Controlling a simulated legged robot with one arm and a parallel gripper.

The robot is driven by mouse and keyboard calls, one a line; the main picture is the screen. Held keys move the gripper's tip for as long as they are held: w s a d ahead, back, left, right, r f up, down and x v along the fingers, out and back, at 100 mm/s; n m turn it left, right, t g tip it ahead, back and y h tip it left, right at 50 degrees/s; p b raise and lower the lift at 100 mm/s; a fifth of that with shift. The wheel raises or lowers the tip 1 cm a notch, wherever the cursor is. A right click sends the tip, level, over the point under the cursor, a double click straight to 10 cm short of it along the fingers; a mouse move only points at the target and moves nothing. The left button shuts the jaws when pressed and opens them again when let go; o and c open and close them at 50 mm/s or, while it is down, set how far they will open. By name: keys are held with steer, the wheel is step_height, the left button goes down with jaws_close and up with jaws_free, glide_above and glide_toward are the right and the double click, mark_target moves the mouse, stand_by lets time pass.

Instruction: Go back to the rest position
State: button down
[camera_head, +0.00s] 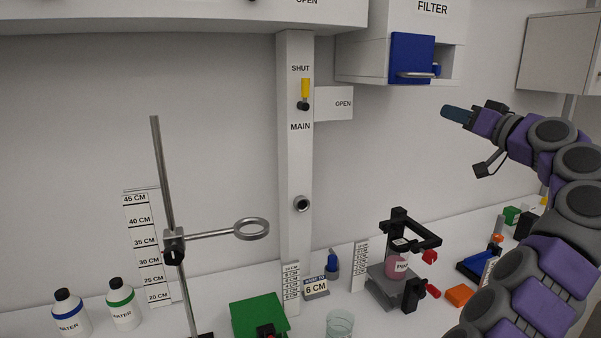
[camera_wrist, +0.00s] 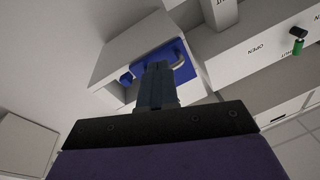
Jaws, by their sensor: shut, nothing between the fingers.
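My gripper (camera_head: 456,114) is raised in the air at the right in the head view, in front of the wall and below the filter cabinet. Its blue-grey fingers are together and empty, pointing left. In the wrist view my gripper (camera_wrist: 155,75) points towards the blue door of the filter cabinet, which lies beyond the fingertips. My purple and grey arm rises from the lower right corner of the head view. The fingers do not appear to touch anything.
The filter cabinet (camera_head: 361,61) with its blue door (camera_head: 411,57) hangs at upper right. A ring stand (camera_head: 162,190), water bottles (camera_head: 72,312), a green block (camera_head: 258,314), a beaker (camera_head: 340,323) and a pink jar (camera_head: 396,265) on a stand occupy the bench. Air left of my gripper is clear.

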steer(key=s+a+f+g+y, duration=0.1)
steer(key=a+f+g+y, duration=0.2)
steer(key=a, duration=0.6)
steer(key=s+a+f+g, duration=0.2)
steer(key=a+f+g, duration=0.15)
steer(key=a, duration=0.65)
steer(key=s+a+f+g+h, duration=0.1)
steer(key=s+a+f+g, duration=0.4)
steer(key=s+a+f, duration=0.4)
steer(key=s+a+f+g+h, duration=0.3)
steer(key=s+f, duration=0.4)
steer(key=s, duration=0.2)
steer(key=s+d+f+m+g+h, duration=0.1)
steer(key=s+d+f+h, duration=0.3)
steer(key=s+f, duration=0.6)
steer(key=s+d+f+g+h, duration=0.3)
steer(key=s+d+f, duration=0.4)
steer(key=s, duration=1.1)
step_height(320, 180, down, 4)
steer(key=shift+d+f+m+h, duration=0.15)
steer(key=shift+m+h, duration=0.25)
steer(key=shift+g, duration=0.25)
